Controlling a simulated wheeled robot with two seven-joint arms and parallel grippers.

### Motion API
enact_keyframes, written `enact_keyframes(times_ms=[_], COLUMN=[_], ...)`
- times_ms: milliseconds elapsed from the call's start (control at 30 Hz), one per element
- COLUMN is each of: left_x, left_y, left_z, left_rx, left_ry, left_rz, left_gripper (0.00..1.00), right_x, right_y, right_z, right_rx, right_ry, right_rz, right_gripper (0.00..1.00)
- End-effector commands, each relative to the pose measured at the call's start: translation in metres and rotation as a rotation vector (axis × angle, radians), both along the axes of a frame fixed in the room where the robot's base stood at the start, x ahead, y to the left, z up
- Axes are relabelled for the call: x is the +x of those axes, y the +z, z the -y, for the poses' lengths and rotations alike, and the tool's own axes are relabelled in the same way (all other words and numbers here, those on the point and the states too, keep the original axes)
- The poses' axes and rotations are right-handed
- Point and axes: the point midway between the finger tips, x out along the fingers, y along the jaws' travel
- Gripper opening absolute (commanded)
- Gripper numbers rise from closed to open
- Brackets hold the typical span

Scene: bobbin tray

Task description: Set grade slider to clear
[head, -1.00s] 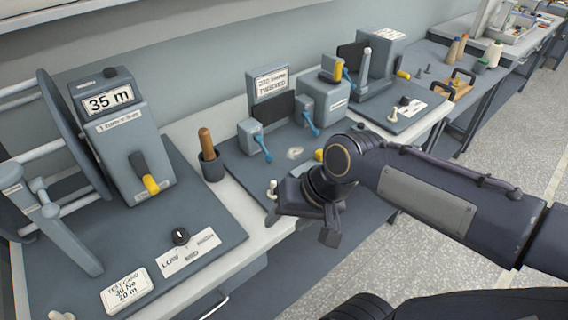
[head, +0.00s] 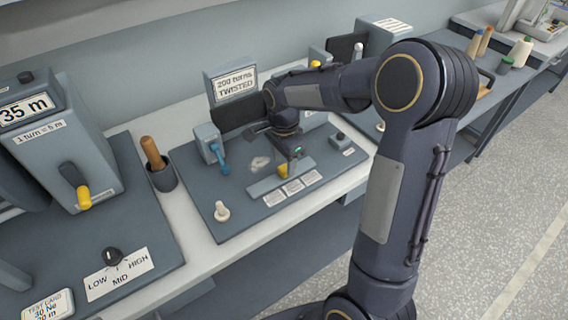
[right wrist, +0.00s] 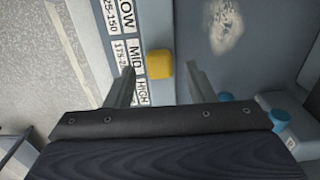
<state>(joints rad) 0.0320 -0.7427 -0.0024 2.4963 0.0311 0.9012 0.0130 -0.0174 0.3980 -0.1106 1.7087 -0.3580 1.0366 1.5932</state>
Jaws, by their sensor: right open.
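A slider with a yellow knob (head: 283,171) sits on the dark panel (head: 232,228) of the middle station. The knob stands near the middle of its track, beside the MID label (right wrist: 136,58) in the right wrist view. LOW and HIGH labels flank it; I read no "clear" label. My right gripper (head: 291,156) points down over the slider. In the right wrist view its open fingers (right wrist: 160,68) stand on either side of the yellow knob (right wrist: 160,64), with visible gaps. I cannot tell how far down they reach. My left gripper is out of view.
A sign reading "200 turns TWISTED" (head: 235,85) stands behind the panel. A blue-handled lever (head: 222,160) and a pale peg (head: 221,211) are to the left. A wooden-handled tool (head: 152,152) stands in a cup. My right forearm hides part of the station behind.

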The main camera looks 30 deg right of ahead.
Motion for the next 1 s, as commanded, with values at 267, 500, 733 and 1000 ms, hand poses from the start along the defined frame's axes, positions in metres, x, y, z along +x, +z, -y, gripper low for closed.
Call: enact_keyframes(times_ms=[267,500,733,1000], left_x=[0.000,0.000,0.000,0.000], left_y=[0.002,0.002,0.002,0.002], left_z=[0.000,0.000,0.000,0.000], left_rx=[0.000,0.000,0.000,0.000], left_ry=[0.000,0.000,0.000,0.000], left_rz=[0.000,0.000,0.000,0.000], left_gripper=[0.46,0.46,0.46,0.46], right_x=[0.000,0.000,0.000,0.000], right_y=[-0.020,-0.020,-0.020,-0.020], right_z=[0.000,0.000,0.000,0.000], right_rx=[0.000,0.000,0.000,0.000], right_ry=[0.000,0.001,0.001,0.001], right_rz=[0.001,0.001,0.001,0.001], right_gripper=[0.49,0.45,0.15,0.00])
